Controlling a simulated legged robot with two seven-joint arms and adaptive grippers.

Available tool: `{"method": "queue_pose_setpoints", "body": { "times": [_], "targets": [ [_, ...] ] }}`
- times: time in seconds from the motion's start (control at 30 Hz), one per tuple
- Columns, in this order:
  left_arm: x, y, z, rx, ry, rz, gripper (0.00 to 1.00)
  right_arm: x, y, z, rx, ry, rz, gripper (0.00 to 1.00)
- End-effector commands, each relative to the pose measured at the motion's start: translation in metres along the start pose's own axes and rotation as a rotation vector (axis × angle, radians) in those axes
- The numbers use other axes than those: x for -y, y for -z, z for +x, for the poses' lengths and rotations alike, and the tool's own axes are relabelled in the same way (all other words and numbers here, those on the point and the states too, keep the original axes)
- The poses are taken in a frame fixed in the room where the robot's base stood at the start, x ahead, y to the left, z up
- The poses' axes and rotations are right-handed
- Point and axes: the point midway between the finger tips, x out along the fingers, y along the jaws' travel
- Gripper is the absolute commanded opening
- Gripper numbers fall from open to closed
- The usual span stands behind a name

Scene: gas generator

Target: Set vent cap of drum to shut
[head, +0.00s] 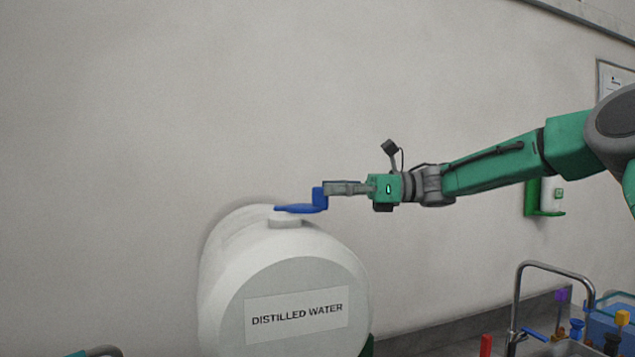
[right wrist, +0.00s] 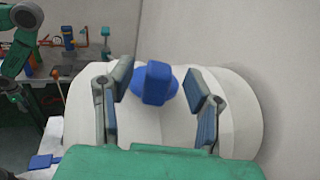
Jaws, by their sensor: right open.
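The white drum (head: 225,270) labelled "DISTILLED WATER" stands against the wall in the head view. Its blue vent cap (head: 300,209) is a flat disc with an upright tab, on or just beside the white neck on top; I cannot tell whether it is fully seated. My right gripper (head: 334,188) reaches in from the right, level with the tab. In the right wrist view the fingers (right wrist: 162,88) are open, one on each side of the blue tab (right wrist: 156,84), with gaps between.
At the lower right stands a sink with a curved tap (head: 516,300) and several coloured fittings. A green dispenser (head: 545,200) hangs on the wall. The wall is close behind the drum.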

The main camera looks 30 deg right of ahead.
Motion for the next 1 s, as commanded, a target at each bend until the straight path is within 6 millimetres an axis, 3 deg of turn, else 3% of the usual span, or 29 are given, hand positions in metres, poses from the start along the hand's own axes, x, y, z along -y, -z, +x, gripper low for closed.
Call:
{"method": "queue_pose_setpoints", "body": {
  "times": [0.23, 0.57, 0.7, 1.0],
  "targets": [
    [0.000, 0.001, -0.009, 0.000, 0.000, 0.000, 0.33, 0.002, 0.001, 0.025, 0.002, 0.002, 0.003, 0.45],
    [0.000, 0.001, -0.009, 0.000, 0.000, 0.000, 0.33, 0.001, 0.001, 0.030, 0.002, 0.002, 0.001, 0.45],
    [0.000, 0.000, -0.009, 0.000, 0.000, 0.000, 0.33, 0.000, 0.000, 0.031, 0.001, 0.001, 0.000, 0.00],
    [0.000, 0.000, -0.008, 0.000, 0.000, 0.000, 0.33, 0.001, 0.000, 0.032, 0.001, 0.002, 0.000, 0.00]
  ]
}}
